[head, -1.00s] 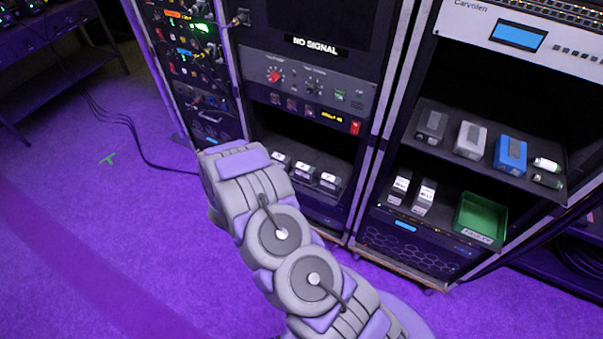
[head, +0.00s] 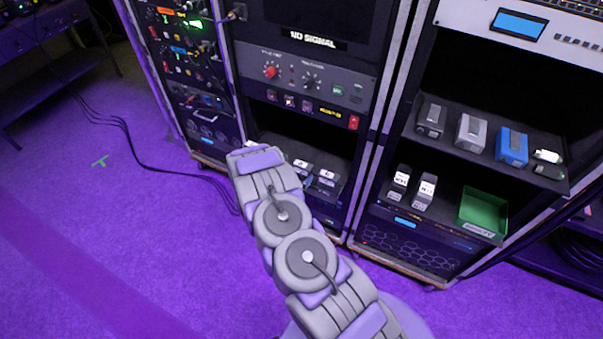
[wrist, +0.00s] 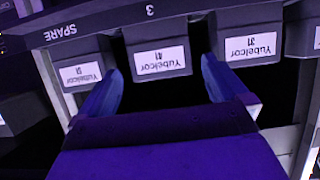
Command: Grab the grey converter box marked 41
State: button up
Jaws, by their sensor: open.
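The grey converter box marked 41 (wrist: 157,38) is in the middle of the wrist view, its white label upside down. My gripper (wrist: 160,70) is open, with one blue finger on each side of that label in the picture. Nothing is visibly gripped; I cannot tell how deep the fingertips are relative to the box. In the head view, my arm hides the gripper and covers part of the middle rack's lower shelf. Small boxes with white labels (head: 326,178) show there, their marks too small to read.
Similar grey boxes marked 51 (wrist: 83,73) and 31 (wrist: 248,45) flank it closely. A strip reading SPARE and 3 (wrist: 150,11) runs along the row. The right rack holds more boxes, a blue one (head: 511,147) and a green tray (head: 483,212). Cables (head: 150,160) lie on the left floor.

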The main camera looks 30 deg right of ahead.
aim_at(301, 170)
jog(key=b+x, duration=0.1)
jog(key=x, duration=0.5)
jog(key=shift+d+r+b, duration=0.1)
jog(key=shift+r+b, duration=0.05)
jog(key=shift+b, duration=0.15)
jog(key=shift+r, duration=0.1)
jog(key=shift+a, duration=0.2)
jog(key=shift+c, duration=1.1)
jog(key=shift+d, duration=0.1)
jog(key=c, duration=0.8)
